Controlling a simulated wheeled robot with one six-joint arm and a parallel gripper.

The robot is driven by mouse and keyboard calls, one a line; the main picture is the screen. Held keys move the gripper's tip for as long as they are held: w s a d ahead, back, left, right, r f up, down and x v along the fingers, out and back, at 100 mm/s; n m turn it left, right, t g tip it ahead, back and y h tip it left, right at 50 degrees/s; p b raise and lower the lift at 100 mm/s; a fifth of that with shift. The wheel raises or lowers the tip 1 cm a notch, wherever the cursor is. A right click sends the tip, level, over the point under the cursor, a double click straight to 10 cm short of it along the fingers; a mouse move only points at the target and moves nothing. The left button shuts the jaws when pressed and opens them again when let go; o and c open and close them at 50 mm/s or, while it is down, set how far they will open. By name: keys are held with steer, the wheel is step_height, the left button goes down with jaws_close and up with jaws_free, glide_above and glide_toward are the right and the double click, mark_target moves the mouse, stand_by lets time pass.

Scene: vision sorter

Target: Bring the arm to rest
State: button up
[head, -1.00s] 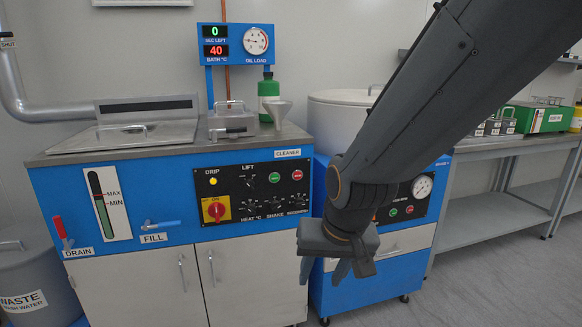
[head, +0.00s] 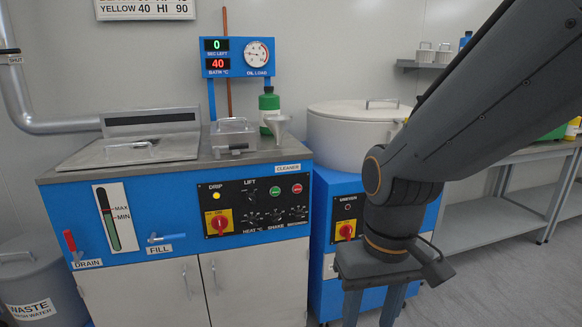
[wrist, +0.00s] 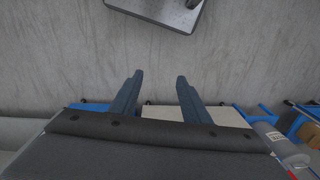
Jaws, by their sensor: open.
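My gripper (head: 374,305) hangs at the lower right of the head view, pointing down in front of the blue machine with the round white lid. Its two fingers are apart with nothing between them, and their tips are cut off by the lower edge. In the wrist view my gripper (wrist: 156,75) shows both fingers spread over bare grey floor. My arm comes in from the upper right and hides part of the blue machine and the bench behind.
The blue cleaner (head: 140,215) stands at left, with a steel basket (head: 234,138) and a funnel (head: 278,124) on top. A lidded drum machine (head: 355,128) stands beside it. A grey bench (head: 500,200) is at right. A waste bin (head: 35,285) stands at far left. Floor at right is clear.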

steer(key=d+r+m+p, duration=0.2)
steer(key=d+r+p, duration=0.5)
steer(key=p, duration=0.5)
steer(key=shift+s, duration=0.3)
steer(key=shift+w, duration=0.1)
stand_by(1.1)
